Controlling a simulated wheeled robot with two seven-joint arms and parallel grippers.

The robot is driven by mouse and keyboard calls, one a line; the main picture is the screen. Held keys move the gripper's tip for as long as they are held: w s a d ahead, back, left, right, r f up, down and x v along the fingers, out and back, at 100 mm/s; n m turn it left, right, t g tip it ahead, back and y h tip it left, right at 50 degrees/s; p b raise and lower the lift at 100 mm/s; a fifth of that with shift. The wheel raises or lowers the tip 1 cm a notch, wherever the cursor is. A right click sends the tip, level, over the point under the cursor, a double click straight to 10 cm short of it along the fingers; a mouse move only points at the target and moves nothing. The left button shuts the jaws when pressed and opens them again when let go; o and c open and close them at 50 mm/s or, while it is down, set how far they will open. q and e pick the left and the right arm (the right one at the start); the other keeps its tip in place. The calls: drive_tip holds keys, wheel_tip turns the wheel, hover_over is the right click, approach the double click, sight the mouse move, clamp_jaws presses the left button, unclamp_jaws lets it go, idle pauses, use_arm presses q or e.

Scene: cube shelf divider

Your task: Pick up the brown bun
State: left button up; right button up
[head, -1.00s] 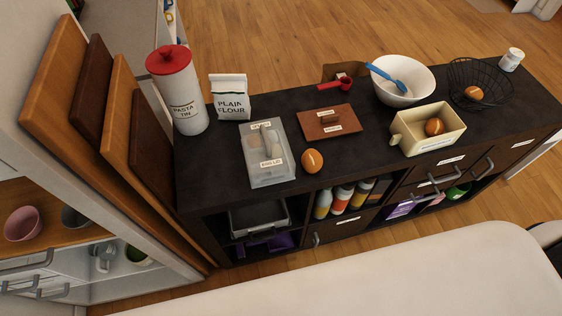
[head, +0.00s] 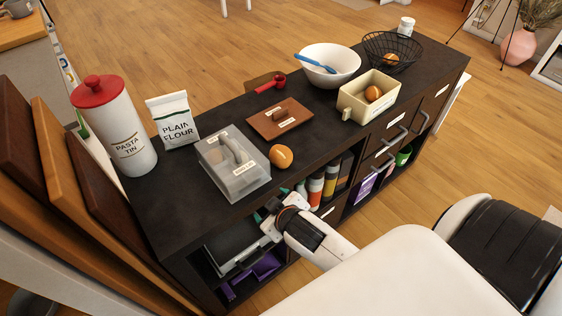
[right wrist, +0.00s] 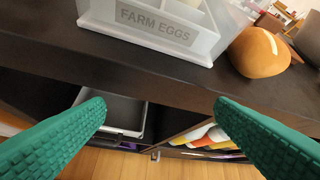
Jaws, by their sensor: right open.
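A round brown bun (head: 281,156) with a pale mark lies on the dark shelf top (head: 330,140), beside a translucent lidded box. In the right wrist view the bun (right wrist: 259,52) is at the upper right, near the front edge. My right gripper (head: 269,206) is at the shelf's front, in front of the bun and below the top's edge in the picture. Its green fingers (right wrist: 158,108) are wide apart with nothing between them. Similar brown round items are in the cream container (head: 350,98) and the wire basket (head: 408,52). My left gripper is not in view.
The translucent box (head: 215,183), labelled FARM EGGS in the right wrist view, stands left of the bun. A brown lid (head: 265,124) lies behind it. Bottles (head: 316,188) fill an open cubby below. A flour bag (head: 172,122) and pasta tin (head: 125,140) stand further left.

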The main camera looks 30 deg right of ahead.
drive_tip(key=w+a+r+n+t+y, duration=0.2)
drive_tip(key=w+r+n+t, duration=0.15)
drive_tip(key=r, duration=0.65)
drive_tip(key=w+a+r+n+t+y, duration=0.15)
drive_tip(key=w+r+t, duration=0.3)
drive_tip(key=r, duration=0.55)
drive_tip(key=s+a+r+n+g+y, duration=0.2)
drive_tip(key=a+r+n+g+y, duration=0.45)
drive_tip(key=a+n+y, duration=0.75)
drive_tip(key=n+g+h, duration=0.8)
drive_tip(key=n+h, duration=0.3)
drive_tip(key=h, duration=0.5)
approach(282, 152)
drive_tip(key=shift+y, duration=0.25)
drive_tip(key=x, duration=0.4)
drive_tip(key=shift+d, duration=0.15)
drive_tip(key=shift+d+p+x, duration=0.2)
drive_tip(key=shift+p+x, duration=0.25)
drive_tip(key=shift+x, duration=2.6)
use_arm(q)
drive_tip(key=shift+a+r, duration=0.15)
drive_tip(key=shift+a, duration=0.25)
use_arm(e)
drive_tip(key=shift+a, duration=0.15)
